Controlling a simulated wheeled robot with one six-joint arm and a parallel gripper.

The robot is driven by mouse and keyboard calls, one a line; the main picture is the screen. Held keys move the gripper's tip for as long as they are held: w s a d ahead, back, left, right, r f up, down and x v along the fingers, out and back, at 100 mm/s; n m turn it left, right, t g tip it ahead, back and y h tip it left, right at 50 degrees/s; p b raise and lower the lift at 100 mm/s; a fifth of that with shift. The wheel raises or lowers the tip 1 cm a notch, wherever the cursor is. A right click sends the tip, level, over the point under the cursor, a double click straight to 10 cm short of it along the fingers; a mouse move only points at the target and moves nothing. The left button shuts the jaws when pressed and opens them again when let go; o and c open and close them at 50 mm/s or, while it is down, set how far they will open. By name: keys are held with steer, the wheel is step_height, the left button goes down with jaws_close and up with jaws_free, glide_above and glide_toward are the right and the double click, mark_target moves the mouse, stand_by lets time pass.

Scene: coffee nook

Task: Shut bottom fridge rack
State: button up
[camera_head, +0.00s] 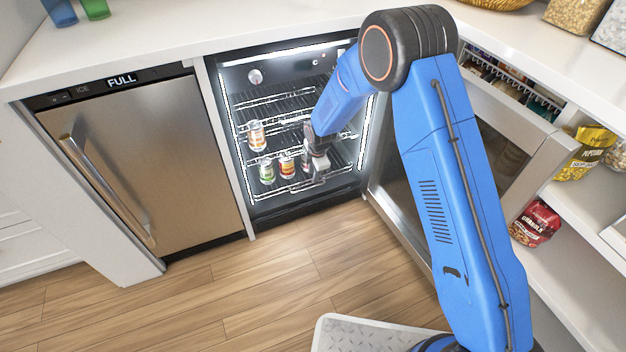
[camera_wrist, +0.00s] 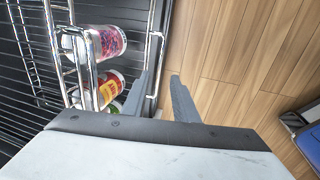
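The fridge (camera_head: 228,105) stands open, its glass door (camera_head: 395,190) swung out to the right. The bottom rack (camera_head: 285,188) is a wire rack with cans on it, including a green can (camera_head: 267,172) and an orange one (camera_head: 287,165). How far it sticks out is hard to tell. My gripper (camera_head: 318,172) is at the rack's right front. In the wrist view the gripper (camera_wrist: 160,76) is open, its two fingers apart. A chrome front bar (camera_wrist: 154,65) shows between the fingertips; contact cannot be told. Cans (camera_wrist: 105,42) lie left of the fingers.
A middle rack (camera_head: 280,125) above holds a can (camera_head: 256,135). A steel ice maker (camera_head: 145,160) stands at the left. Shelves with a red snack bag (camera_head: 535,222) are beyond the door at right. The wood floor (camera_head: 260,290) in front is clear.

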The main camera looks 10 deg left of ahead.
step_height(320, 180, up, 9)
steer(key=s+d, duration=0.1)
steer(key=shift+s, duration=0.25)
